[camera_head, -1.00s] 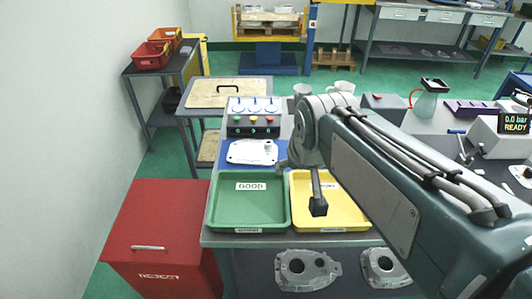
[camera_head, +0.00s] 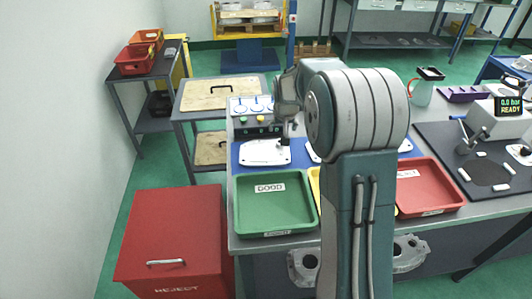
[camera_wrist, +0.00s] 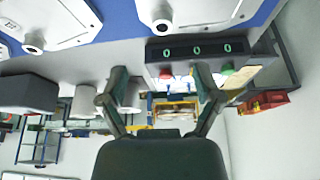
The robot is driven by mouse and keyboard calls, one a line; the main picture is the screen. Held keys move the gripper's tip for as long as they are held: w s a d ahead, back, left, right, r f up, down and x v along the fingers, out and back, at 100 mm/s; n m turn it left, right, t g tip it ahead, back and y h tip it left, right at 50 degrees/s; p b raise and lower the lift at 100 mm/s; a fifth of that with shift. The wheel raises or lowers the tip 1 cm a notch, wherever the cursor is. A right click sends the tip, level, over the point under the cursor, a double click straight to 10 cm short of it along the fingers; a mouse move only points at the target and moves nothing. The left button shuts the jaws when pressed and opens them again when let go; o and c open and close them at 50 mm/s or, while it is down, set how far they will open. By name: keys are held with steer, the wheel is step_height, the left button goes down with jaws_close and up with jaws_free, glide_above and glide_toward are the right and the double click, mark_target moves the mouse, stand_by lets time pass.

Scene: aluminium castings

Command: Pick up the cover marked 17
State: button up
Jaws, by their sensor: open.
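Pale metal covers lie on a blue mat behind the trays. The left cover (camera_head: 265,152) shows almost whole in the head view; others are mostly hidden behind my arm. The wrist view shows one cover (camera_wrist: 190,14) at top centre, another (camera_wrist: 52,22) to its left, and a sliver of a third. No number 17 is readable on any cover. My gripper (camera_wrist: 160,72) has its two fingers spread with nothing between them. In the head view it (camera_head: 287,128) is small and partly hidden, near the left cover's right end.
A control box (camera_head: 253,118) with coloured buttons stands behind the left cover. A green tray (camera_head: 240,218), a mostly hidden yellow tray and a red tray (camera_head: 430,206) line the front edge. A red reject bin (camera_head: 175,235) stands at left. A pressure unit (camera_head: 500,118) is at right.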

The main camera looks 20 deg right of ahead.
mark_target(279, 152)
steer(key=x, duration=0.4)
steer(key=shift+a+f, duration=0.15)
steer(key=shift+a, duration=0.15)
steer(key=x, duration=0.6)
steer(key=shift+w+d, duration=0.1)
steer(key=shift+d, duration=0.1)
jaws_close()
